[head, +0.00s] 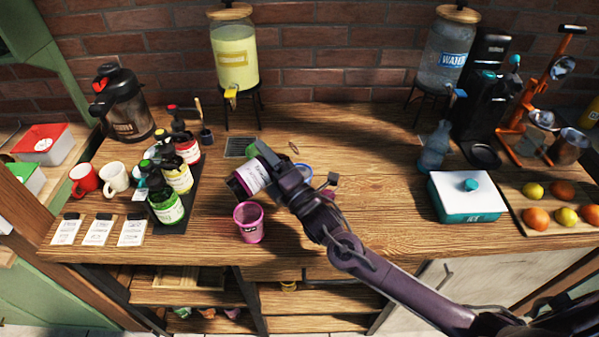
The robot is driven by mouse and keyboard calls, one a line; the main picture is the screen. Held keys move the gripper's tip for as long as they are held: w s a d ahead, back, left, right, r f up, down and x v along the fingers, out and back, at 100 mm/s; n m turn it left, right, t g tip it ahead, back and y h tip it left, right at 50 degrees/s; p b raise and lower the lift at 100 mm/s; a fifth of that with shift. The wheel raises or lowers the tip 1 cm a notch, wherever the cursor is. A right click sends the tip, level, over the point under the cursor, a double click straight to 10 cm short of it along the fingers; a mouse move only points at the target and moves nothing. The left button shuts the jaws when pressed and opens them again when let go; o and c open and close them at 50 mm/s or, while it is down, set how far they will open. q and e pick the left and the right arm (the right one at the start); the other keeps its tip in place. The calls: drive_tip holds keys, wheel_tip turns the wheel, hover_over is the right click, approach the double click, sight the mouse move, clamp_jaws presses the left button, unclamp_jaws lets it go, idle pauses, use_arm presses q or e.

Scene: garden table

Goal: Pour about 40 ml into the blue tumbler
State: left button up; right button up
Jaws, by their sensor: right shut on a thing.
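My right gripper (284,181) is shut on a dark bottle with a white label (248,178), held tilted above the table. The gripper hides part of the bottle, and I cannot tell whether liquid is leaving it. A blue rim, seemingly the blue tumbler (306,171), shows just behind and right of the gripper, mostly hidden by it. A pink tumbler (249,224) stands upright in front of the bottle. My left gripper is not in view.
Several bottles stand on a dark tray (179,225) at left, beside red and white mugs (114,178). A lemonade dispenser (234,55) and a water dispenser (444,55) stand at the back. An ice box (466,203) is right. The table (383,165) is clear right of centre.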

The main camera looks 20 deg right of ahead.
sight(256, 170)
drive_tip(key=shift+f+m+h+b, duration=0.3)
drive_tip(key=shift+f+m+b, duration=0.25)
drive_tip(key=shift+m, duration=0.45)
drive_tip(key=shift+s+a, duration=0.1)
drive_tip(key=shift+a, duration=0.05)
drive_tip(key=shift+s+a, duration=0.4)
drive_tip(key=shift+a, duration=0.65)
drive_tip(key=shift+s+a+f, duration=0.1)
drive_tip(key=shift+a+f, duration=0.05)
drive_tip(key=shift+a, duration=0.05)
idle(0.5)
